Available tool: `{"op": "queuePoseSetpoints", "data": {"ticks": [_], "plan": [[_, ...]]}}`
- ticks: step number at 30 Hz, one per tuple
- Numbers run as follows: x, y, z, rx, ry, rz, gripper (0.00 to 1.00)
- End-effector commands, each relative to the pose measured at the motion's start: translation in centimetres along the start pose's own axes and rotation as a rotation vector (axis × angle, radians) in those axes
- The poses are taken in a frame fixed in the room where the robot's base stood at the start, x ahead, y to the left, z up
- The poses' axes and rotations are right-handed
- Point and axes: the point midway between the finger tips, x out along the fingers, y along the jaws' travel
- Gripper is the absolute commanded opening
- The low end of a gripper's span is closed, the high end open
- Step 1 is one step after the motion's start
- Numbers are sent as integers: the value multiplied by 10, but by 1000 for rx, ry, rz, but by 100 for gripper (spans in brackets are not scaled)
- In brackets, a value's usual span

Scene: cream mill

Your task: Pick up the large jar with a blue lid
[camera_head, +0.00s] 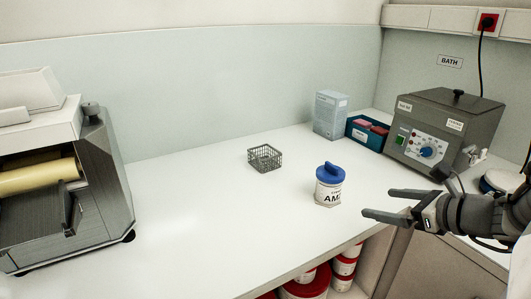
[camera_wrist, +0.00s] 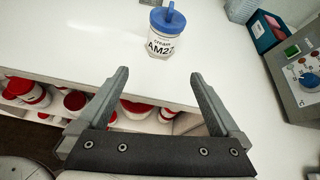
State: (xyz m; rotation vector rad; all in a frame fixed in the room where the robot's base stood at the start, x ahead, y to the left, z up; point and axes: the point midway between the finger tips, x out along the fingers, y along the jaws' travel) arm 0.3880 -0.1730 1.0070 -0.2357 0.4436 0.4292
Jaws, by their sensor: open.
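A white jar with a blue lid (camera_head: 329,186) stands upright on the white counter. Its label reads "AM2" in part, and the lid has a raised blue handle. It also shows in the wrist view (camera_wrist: 165,38), beyond the fingertips and near the counter's front edge. My gripper (camera_head: 378,204) is to the right of the jar in the head view, with its fingers spread apart and nothing between them. In the wrist view my gripper (camera_wrist: 158,75) is open, with a gap between its fingertips and the jar.
A grey wire basket (camera_head: 265,158) stands behind and left of the jar. A pale blue box (camera_head: 331,115), a blue bin (camera_head: 368,131) and a grey bath machine (camera_head: 443,127) are at the back right. A roller machine (camera_head: 100,175) is at left. Red-lidded jars (camera_wrist: 75,100) sit below the counter.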

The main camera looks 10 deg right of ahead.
Motion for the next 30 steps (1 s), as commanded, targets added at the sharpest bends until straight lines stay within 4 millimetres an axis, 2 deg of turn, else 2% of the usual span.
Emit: {"op": "queuePoseSetpoints", "data": {"ticks": [3, 8, 21, 24, 30], "plan": [[6, -3, 0, 114, -63, -11, 100], [21, -4, 3, 154, -87, -13, 100], [112, -6, 11, 149, -85, -13, 100], [123, -6, 12, 148, -85, -13, 100], [131, -6, 15, 148, -85, -15, 100]]}}
